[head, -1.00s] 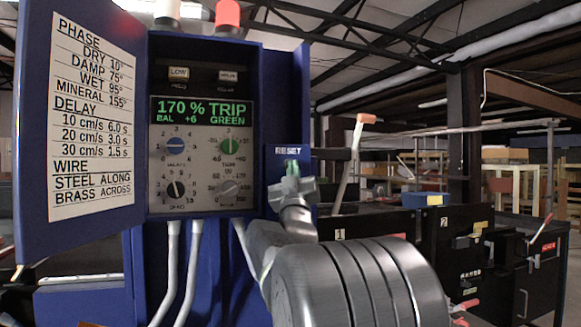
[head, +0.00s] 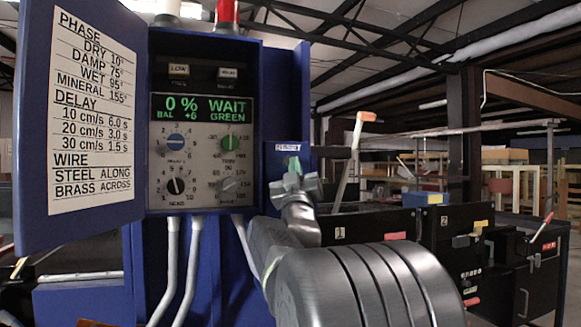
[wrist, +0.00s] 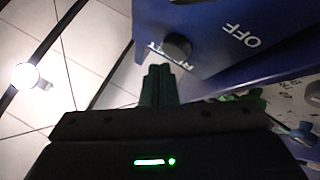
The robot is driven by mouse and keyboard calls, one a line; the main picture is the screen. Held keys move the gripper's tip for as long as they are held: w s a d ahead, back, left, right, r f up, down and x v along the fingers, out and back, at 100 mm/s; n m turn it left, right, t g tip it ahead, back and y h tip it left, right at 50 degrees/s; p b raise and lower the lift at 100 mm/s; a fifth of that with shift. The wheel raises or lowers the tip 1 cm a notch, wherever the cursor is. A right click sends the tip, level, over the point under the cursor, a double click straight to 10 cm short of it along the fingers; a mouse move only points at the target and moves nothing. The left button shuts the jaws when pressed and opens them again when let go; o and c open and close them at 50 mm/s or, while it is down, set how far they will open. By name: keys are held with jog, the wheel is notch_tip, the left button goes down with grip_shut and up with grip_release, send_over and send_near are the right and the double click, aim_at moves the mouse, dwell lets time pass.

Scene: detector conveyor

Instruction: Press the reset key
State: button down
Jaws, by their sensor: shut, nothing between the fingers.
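The reset key shows in the wrist view as a dark round button (wrist: 177,46) on the blue panel, beside a partly covered RESET label. In the head view the key is hidden behind my gripper (head: 293,163), just below the small white label (head: 287,148). My gripper is shut and empty; its green fingers (wrist: 158,70) point at the panel, with their tips close below and left of the key in the wrist view. I cannot tell whether they touch it. The detector display (head: 201,108) reads 0 % WAIT, BAL +6 GREEN.
The open blue cabinet door (head: 75,215) with a settings chart (head: 95,110) stands at left. Several knobs (head: 176,142) sit below the display. Black bins (head: 455,245) and a lever (head: 352,155) are at right. An OFF marking (wrist: 243,35) is on the panel.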

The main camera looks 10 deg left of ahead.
jog(key=shift+s, duration=0.1)
jog(key=s+d+b, duration=0.1)
jog(key=s, duration=0.1)
jog(key=s+d+b, duration=0.1)
jog(key=s+d, duration=0.1)
dwell(0.6)
jog(key=shift+a, duration=0.1)
dwell(0.4)
jog(key=s+d, duration=0.2)
jog(key=s, duration=0.1)
jog(key=shift+s+d+p, duration=0.15)
jog(key=shift+p, duration=0.15)
dwell(0.5)
